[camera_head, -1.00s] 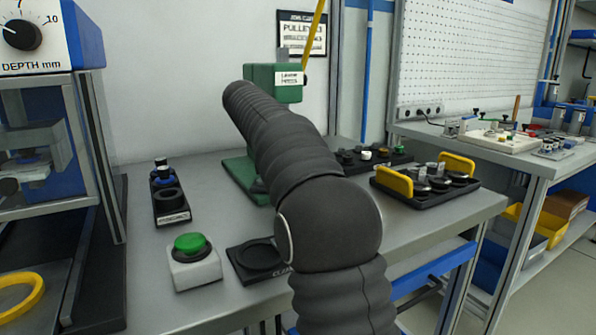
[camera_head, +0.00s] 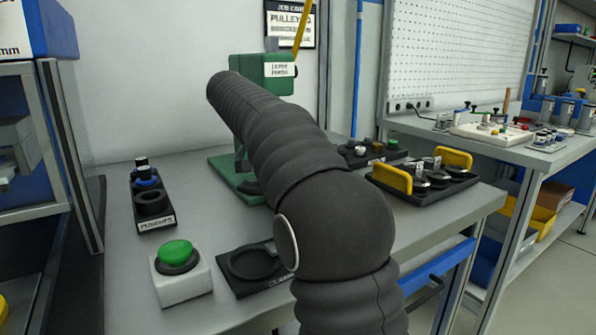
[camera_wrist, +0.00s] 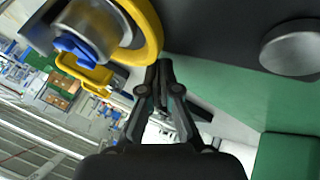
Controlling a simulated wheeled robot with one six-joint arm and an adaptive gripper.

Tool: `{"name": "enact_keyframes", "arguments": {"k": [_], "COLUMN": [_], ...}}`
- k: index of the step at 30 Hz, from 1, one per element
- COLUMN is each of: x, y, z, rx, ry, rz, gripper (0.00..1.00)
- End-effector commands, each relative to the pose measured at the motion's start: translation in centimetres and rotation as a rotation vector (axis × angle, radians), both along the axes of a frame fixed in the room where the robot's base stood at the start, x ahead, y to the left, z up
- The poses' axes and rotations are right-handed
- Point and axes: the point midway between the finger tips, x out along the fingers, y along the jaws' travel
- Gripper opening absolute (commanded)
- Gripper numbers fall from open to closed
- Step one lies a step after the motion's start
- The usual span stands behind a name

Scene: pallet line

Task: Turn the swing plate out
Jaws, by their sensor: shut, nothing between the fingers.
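The green lever press (camera_head: 262,72) stands at the back of the bench, largely hidden behind my arm. My gripper is out of sight in the head view. In the wrist view my gripper (camera_wrist: 164,78) is shut and empty. A dark plate-like surface (camera_wrist: 225,35) with a round silver knob (camera_wrist: 291,47) lies ahead at the upper right, beside green metal (camera_wrist: 225,92). A yellow curved part (camera_wrist: 152,22) around a silver round body (camera_wrist: 92,28) is close to the fingertips; I cannot tell if they touch. I cannot surely pick out the swing plate.
A green button box (camera_head: 178,272), a punch tray (camera_head: 152,205) and a black round-recess holder (camera_head: 232,279) stand left of my arm. A black tray with yellow handles (camera_head: 418,190) stands on the right. A blue-and-grey machine frame (camera_head: 62,150) borders the left.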

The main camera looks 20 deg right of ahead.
Motion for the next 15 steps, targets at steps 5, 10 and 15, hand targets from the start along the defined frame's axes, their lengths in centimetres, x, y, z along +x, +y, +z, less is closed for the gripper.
{"name": "enact_keyframes", "arguments": {"k": [5,10,15], "x": [-0.03,-0.03,0.01], "y": [0.07,0.02,0.24], "z": [0.01,0.01,0.36], "rx": [0.001,0.001,0.0], "ry": [0.001,0.0,-0.001], "rz": [0.0,-0.001,-0.001], "gripper": [0.0,0.0,0.0]}}
